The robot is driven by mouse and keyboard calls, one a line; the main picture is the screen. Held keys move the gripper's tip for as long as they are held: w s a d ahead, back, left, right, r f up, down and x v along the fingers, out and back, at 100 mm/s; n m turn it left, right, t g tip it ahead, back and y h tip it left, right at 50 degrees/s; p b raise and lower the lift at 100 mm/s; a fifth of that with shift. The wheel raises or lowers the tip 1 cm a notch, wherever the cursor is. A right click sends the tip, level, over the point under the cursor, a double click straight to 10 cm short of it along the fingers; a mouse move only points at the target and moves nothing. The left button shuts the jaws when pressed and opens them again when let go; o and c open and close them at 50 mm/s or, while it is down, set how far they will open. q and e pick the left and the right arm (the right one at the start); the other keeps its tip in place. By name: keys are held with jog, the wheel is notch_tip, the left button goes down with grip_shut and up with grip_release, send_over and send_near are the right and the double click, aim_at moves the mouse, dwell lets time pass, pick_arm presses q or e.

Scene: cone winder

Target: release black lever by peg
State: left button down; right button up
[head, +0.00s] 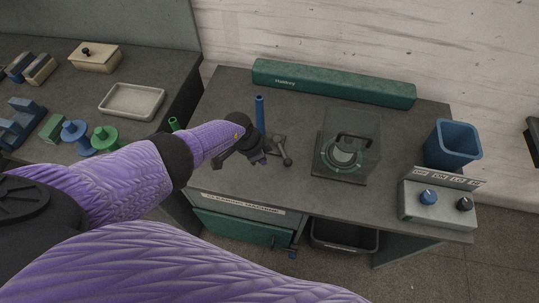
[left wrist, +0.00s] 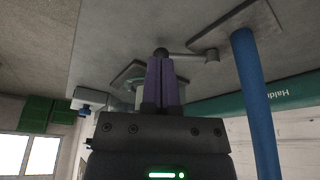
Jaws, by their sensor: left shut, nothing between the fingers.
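The black lever (head: 284,152) sits on the bench top at a small base plate, just right of my left gripper (head: 259,158). In the left wrist view the lever's arm (left wrist: 188,55) runs from the plate (left wrist: 236,26) to a dark round knob (left wrist: 161,51). The shut, empty fingertips (left wrist: 162,62) appear right at this knob; I cannot tell whether they touch it. The blue peg (head: 260,112) stands upright behind my gripper, and it shows as a blue rod (left wrist: 254,95) in the left wrist view. My right gripper is not seen.
A long green box (head: 333,82) lies along the back of the bench. A clear-covered square unit (head: 346,148) is right of the lever. A blue bin (head: 452,146) and a knob panel (head: 438,205) stand at the right. A side table with spools (head: 104,137) is at left.

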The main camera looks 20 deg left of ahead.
pick_arm(q)
jog(key=p+v, duration=0.3)
jog(key=v, duration=0.2)
jog(key=shift+a+f, duration=0.1)
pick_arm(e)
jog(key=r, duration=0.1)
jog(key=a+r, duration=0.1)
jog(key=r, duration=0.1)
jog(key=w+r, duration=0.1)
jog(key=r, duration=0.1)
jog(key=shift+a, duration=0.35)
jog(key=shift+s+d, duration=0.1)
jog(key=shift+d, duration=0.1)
